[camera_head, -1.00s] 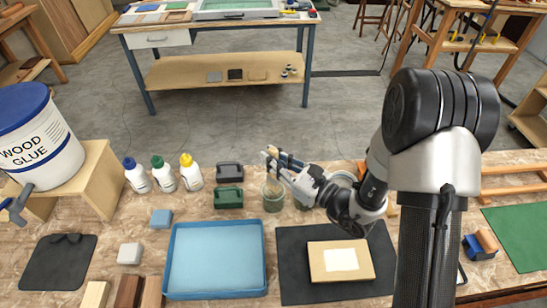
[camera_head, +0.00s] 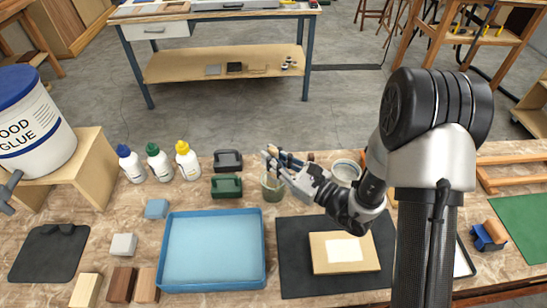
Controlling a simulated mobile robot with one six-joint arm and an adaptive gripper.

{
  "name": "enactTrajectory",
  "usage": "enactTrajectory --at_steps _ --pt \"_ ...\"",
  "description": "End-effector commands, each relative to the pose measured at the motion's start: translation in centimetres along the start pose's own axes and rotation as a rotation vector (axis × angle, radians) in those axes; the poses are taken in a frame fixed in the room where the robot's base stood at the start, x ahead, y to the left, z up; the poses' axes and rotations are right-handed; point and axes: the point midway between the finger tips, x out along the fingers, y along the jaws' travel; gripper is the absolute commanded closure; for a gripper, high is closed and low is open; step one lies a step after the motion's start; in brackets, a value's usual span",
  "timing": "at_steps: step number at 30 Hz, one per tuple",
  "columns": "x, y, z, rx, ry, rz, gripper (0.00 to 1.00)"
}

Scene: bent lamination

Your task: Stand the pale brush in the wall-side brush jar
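My gripper (camera_head: 277,161) is over the far middle of the bench, right at a greenish glass jar (camera_head: 272,188). Its fingers overlap the jar's top in this view. Small pale and dark slender shapes show around the fingertips, too small to tell whether one is the pale brush or whether it is held. I cannot tell whether the fingers are open or shut. Part of the bench behind my gripper and wrist is hidden, including any second jar there.
A white round tub (camera_head: 346,169) stands right of my wrist. Green (camera_head: 226,186) and black (camera_head: 228,160) clamp-like blocks and several bottles stand left of the jar. A blue tray (camera_head: 261,250) and dark mat (camera_head: 292,285) with a tan board (camera_head: 327,262) lie in front.

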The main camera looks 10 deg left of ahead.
Motion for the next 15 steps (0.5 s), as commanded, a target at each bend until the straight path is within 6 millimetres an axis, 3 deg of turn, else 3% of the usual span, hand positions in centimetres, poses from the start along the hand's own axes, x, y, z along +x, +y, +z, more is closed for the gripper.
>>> enactTrajectory --at_steps 10,15 --pt "0.0 0.0 0.01 0.0 0.0 0.0 0.65" --pt "0.0 0.0 0.01 0.0 0.0 0.0 0.64"
